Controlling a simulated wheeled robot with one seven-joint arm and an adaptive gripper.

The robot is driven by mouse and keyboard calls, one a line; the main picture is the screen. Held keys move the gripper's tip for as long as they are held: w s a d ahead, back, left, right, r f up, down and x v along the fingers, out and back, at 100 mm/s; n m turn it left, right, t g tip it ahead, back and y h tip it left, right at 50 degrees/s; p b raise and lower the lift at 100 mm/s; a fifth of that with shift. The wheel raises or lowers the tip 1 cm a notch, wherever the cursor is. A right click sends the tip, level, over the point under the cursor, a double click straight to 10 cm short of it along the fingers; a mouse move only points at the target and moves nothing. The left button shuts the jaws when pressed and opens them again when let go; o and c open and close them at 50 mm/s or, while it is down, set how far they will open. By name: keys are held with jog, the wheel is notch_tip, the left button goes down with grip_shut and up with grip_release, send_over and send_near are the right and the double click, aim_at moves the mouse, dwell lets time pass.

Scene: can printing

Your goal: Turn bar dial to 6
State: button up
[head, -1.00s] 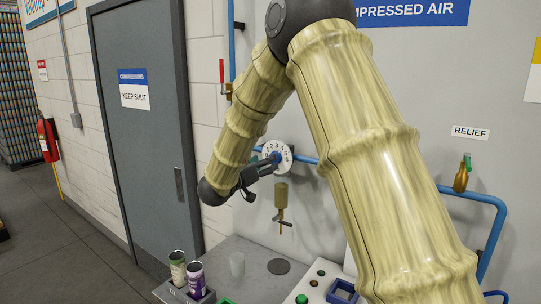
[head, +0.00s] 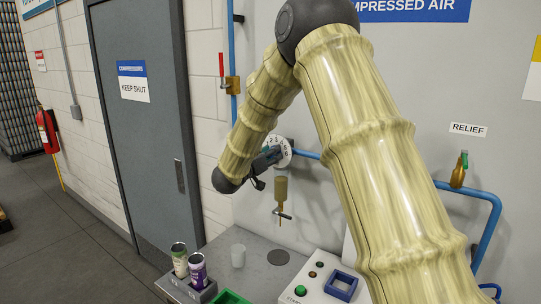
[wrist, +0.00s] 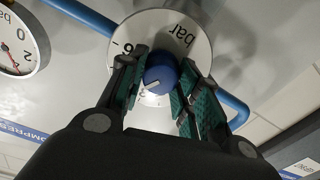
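The bar dial is a white numbered disc (wrist: 121,30) with a blue knob (wrist: 160,72) at its centre. In the wrist view the word "bar" is at its upper right, and a digit that reads as 6 or 9 is at its left. The knob's white pointer mark faces lower left there. My gripper (wrist: 163,80) has its green-padded fingers on either side of the knob, very close to it. I cannot tell whether both pads press on it. In the head view the dial (head: 285,143) shows behind my gripper (head: 270,156), which hides part of its face.
A round gauge (wrist: 17,42) is at the left of the wrist view. Blue pipes (head: 305,155) run along the wall. A brass-coloured fitting (head: 281,189) hangs below the dial. Cans (head: 198,271), a clear cup (head: 238,256) and a button panel (head: 316,280) are on the bench below.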

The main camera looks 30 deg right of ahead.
jog(key=shift+f+m+b, duration=0.15)
jog(key=shift+m+b, duration=0.15)
jog(key=shift+b, duration=0.35)
jog(key=m+b, duration=1.1)
jog(key=b, duration=0.6)
jog(key=shift+b, duration=0.4)
jog(key=shift+m, duration=0.4)
jog(key=o, duration=1)
jog(key=shift+d, duration=0.1)
jog(key=shift+o, duration=0.2)
jog(key=v, duration=1.2)
